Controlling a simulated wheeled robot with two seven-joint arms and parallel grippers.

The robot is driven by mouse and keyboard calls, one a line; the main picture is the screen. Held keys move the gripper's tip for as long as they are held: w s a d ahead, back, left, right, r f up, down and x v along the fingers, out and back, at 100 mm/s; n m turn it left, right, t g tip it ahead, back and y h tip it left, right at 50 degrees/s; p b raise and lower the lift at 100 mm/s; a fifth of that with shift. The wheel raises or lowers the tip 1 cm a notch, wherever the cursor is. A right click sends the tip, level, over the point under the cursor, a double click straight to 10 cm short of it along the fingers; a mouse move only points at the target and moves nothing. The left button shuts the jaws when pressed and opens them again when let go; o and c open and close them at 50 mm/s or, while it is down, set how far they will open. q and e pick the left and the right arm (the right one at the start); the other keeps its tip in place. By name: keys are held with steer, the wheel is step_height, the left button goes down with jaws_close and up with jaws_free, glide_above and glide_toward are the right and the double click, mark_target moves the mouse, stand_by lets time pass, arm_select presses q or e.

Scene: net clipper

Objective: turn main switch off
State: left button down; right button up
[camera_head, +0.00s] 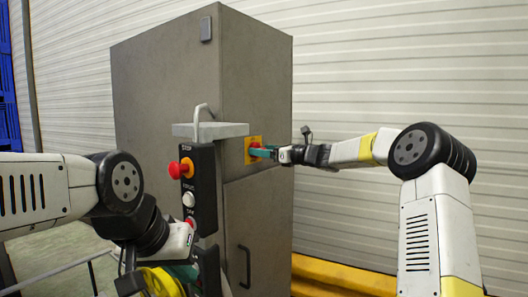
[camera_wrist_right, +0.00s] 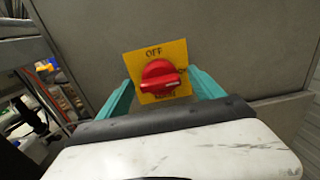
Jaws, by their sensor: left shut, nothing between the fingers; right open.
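The main switch is a red rotary knob (camera_wrist_right: 160,76) on a yellow plate (camera_wrist_right: 153,52) marked OFF at its top. The knob's ridge lies roughly sideways, toward the plate's right side, not up at OFF. In the head view the plate (camera_head: 250,143) is on the right face of a grey cabinet. My right gripper (camera_wrist_right: 162,88) is open, its teal fingers on either side of the knob; I cannot tell whether they touch it. In the head view the right gripper (camera_head: 263,152) covers part of the switch. My left gripper (camera_head: 188,272) is shut and empty, low at the front, partly hidden.
The tall grey cabinet (camera_head: 165,85) stands against a ribbed wall. A black control box (camera_head: 204,208) with a red stop button (camera_head: 178,170) and other buttons hangs before it, under a grey bracket (camera_head: 228,130). A yellow barrier (camera_head: 340,275) runs along the floor to the right.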

steer(key=c, duration=1.4)
steer(key=shift+n, duration=0.5)
steer(key=shift+s+a+f+n, duration=0.1)
steer(key=shift+n, duration=4.1)
steer(key=shift+s+a+f+n, duration=0.1)
steer(key=shift+n, duration=4.1)
